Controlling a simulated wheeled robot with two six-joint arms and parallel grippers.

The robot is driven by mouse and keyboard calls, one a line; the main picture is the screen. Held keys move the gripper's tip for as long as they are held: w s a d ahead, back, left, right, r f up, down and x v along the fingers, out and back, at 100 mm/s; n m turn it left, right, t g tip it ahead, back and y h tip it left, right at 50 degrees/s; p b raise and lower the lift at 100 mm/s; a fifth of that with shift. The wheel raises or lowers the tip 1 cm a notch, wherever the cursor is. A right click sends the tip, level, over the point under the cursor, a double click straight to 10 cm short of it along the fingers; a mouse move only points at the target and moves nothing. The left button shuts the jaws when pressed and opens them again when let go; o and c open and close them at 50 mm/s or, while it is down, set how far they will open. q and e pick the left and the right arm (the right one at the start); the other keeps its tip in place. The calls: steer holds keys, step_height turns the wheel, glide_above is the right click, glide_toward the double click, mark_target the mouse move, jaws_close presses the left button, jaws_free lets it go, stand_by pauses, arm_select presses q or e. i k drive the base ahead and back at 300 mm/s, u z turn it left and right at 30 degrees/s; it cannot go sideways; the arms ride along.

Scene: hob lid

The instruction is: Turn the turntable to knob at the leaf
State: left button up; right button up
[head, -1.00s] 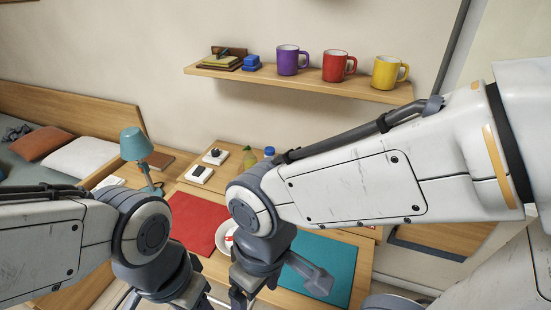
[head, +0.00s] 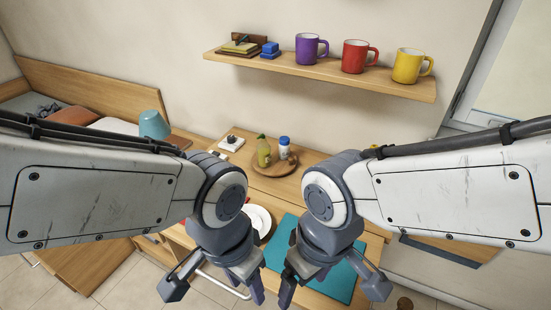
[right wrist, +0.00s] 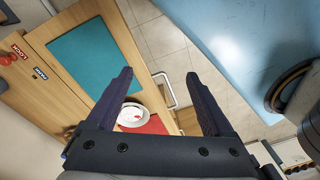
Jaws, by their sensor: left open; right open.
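The turntable (head: 270,174) is a round wooden disc near the back of the wooden table in the head view. A green-yellow bottle (head: 263,152) and a white bottle with a blue cap (head: 284,148) stand on it. I cannot make out a knob or leaf mark. My left gripper (head: 251,284) is open, low in the head view, in front of the turntable and apart from it. My right gripper (head: 290,287) is open beside it, near the teal mat; it also shows in the right wrist view (right wrist: 159,76) with nothing between its fingers.
The teal mat (head: 340,282) and a white plate (head: 258,218) lie on the table in front of the turntable. A white switch box (head: 231,143) is left of it. Above, a wall shelf (head: 330,78) carries purple, red and yellow mugs. A blue lamp (head: 154,124) stands left.

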mark_target(279, 167)
steer(key=z, duration=0.05)
steer(key=k, duration=1.15)
steer(key=u, duration=1)
steer(key=i, duration=0.65)
steer(key=u, duration=0.6)
steer(key=i, duration=0.7)
steer(key=z, duration=0.7)
steer(key=i, duration=0.75)
steer(key=z, duration=0.7)
